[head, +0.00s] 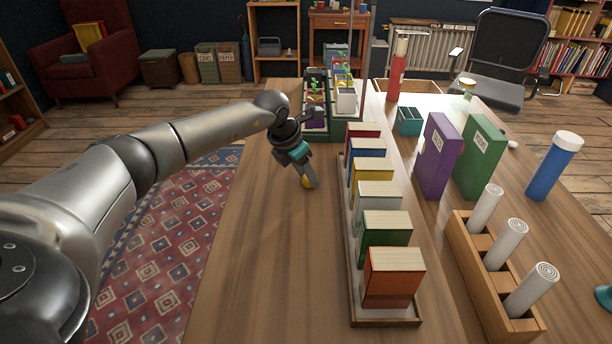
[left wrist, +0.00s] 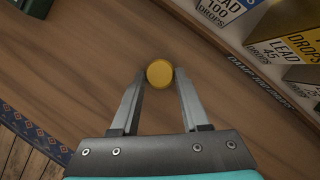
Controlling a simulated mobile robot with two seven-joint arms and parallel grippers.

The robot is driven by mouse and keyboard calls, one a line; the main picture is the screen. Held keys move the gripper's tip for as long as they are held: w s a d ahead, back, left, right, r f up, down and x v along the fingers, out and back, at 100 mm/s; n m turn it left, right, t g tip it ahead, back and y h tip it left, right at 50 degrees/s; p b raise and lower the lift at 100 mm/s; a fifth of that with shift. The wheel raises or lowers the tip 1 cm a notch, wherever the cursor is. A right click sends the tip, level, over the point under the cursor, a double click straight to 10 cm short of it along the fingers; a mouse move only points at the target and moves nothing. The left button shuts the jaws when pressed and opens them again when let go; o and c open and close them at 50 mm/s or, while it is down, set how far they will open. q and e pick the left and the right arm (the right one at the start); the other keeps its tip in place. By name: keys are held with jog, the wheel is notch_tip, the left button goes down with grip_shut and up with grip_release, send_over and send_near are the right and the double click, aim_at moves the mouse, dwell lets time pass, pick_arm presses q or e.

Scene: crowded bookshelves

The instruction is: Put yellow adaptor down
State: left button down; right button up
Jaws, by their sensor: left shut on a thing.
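The yellow adaptor (left wrist: 160,73) is a small round yellow piece between the fingertips of my left gripper (left wrist: 160,85) in the left wrist view. The gripper is shut on it. In the head view, my left gripper (head: 308,182) points down over the wooden table, left of the row of boxes, and the yellow adaptor (head: 307,182) shows at its tips. The adaptor is low over the tabletop; I cannot tell whether it touches the wood. My right gripper is not in view.
A long tray (head: 386,322) of several coloured boxes stands right of the gripper. A planter with seedlings (head: 316,115) is behind it. Purple (head: 437,157) and green (head: 479,158) binders and a rack of white rolls (head: 480,262) stand further right. The table's left front (head: 270,260) is clear.

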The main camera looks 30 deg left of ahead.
pick_arm(q)
jog(key=shift+f, duration=0.15)
jog(key=shift+c, duration=2)
grip_release()
